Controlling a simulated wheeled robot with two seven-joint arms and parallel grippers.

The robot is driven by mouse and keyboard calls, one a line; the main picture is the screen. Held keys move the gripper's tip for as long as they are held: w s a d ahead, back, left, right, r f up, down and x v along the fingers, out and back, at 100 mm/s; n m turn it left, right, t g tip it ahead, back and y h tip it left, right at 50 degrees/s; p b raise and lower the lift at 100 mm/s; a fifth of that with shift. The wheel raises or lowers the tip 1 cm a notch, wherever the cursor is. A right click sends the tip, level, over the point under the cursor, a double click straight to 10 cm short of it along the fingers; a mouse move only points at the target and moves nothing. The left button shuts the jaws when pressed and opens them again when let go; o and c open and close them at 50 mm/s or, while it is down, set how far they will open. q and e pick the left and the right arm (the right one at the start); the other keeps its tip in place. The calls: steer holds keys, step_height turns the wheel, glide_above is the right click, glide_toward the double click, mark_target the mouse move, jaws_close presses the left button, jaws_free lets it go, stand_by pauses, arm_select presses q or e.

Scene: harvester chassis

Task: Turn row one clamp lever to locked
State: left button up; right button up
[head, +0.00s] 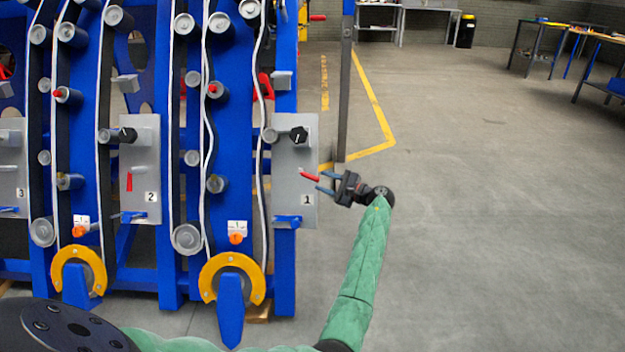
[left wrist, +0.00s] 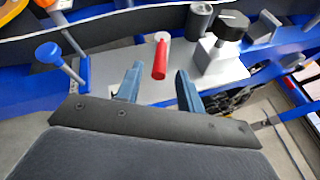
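The row one plate (head: 306,215) is a grey panel marked 1 on the right edge of the blue frame. Its red-handled clamp lever (head: 309,177) points to the right, nearly level. In the left wrist view the red lever (left wrist: 160,60) lies ahead of the gap between the fingers. My left gripper (head: 322,181) is open beside the plate, with its blue fingertips close to the lever's end. In the left wrist view the gripper (left wrist: 158,88) has its fingers spread with nothing visibly held; I cannot tell whether they touch the lever. My right gripper is out of view.
A black knob (head: 298,134) sits above the lever, and a blue handle (head: 287,220) sits below it. The row two plate (head: 152,205) has a red lever (head: 129,182) pointing down. A grey post (head: 345,90) stands behind. The floor to the right is clear.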

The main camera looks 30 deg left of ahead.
mark_target(319, 180)
arm_select(q)
steer(key=shift+s+a+b, duration=0.1)
steer(key=shift+a+b, duration=0.2)
steer(key=shift+a, duration=2.3)
jaws_close()
